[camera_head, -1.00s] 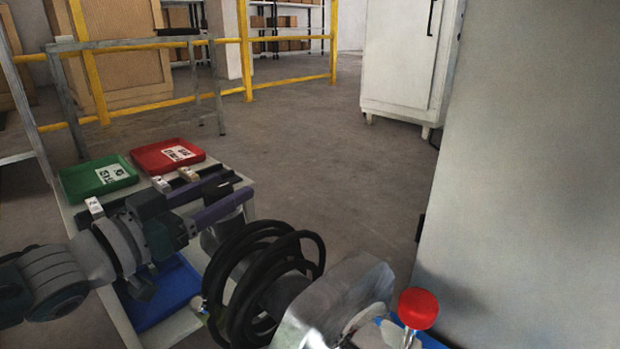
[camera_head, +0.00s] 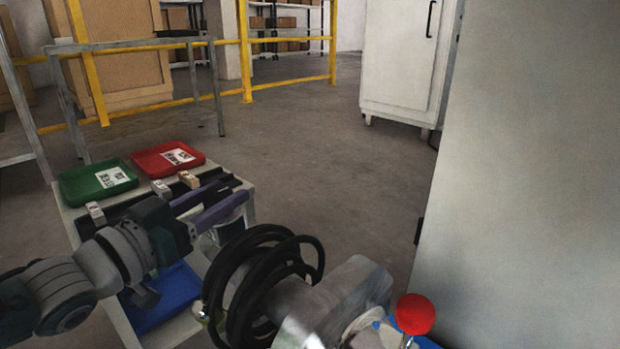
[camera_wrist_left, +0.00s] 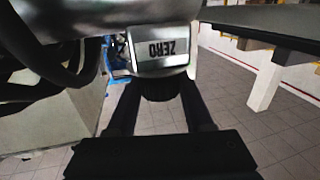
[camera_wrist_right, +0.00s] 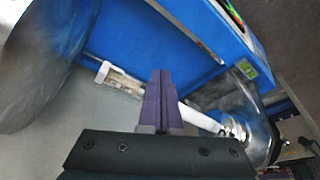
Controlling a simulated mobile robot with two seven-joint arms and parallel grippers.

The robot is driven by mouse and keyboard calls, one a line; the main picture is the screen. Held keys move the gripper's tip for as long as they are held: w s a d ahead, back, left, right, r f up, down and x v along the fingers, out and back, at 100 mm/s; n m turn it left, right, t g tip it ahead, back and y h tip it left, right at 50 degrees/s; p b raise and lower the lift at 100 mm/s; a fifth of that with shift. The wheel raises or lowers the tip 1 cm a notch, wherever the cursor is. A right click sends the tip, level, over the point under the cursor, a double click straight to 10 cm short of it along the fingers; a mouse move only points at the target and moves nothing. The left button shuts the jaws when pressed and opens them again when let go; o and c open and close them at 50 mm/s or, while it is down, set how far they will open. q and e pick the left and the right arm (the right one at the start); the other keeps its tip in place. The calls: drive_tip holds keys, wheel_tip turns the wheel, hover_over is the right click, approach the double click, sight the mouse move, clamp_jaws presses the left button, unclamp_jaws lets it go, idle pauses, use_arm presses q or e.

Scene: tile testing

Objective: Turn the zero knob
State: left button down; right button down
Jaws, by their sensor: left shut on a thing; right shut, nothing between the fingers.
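The zero knob (camera_wrist_left: 160,86) is a dark round knob under a pale block with a ZERO label (camera_wrist_left: 160,48) in the left wrist view. My left gripper (camera_wrist_left: 163,95) is shut on it, one dark finger on each side.
A pale bench (camera_head: 72,212) with green (camera_head: 97,183) and red (camera_head: 168,159) trays stands left. Coiled black hoses (camera_head: 250,285) and a red ball-topped handle (camera_head: 415,314) are close in front. A large grey panel (camera_head: 535,180) blocks the right; the floor beyond is clear.

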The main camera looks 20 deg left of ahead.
use_arm(q)
drive_tip(key=shift+d+r+n+y+p, duration=0.1)
drive_tip(key=shift+n+y+p, duration=0.55)
drive_tip(key=shift+y, duration=0.45)
drive_tip(key=shift+n+y+p, duration=0.3)
drive_tip(key=shift+n+y, duration=0.45)
drive_tip(key=shift+y, duration=0.35)
drive_tip(key=shift+n+g+y, duration=0.3)
drive_tip(key=shift+n+y, duration=1)
drive_tip(key=shift+y, duration=0.7)
drive_tip(key=shift+c, duration=1.4)
unclamp_jaws()
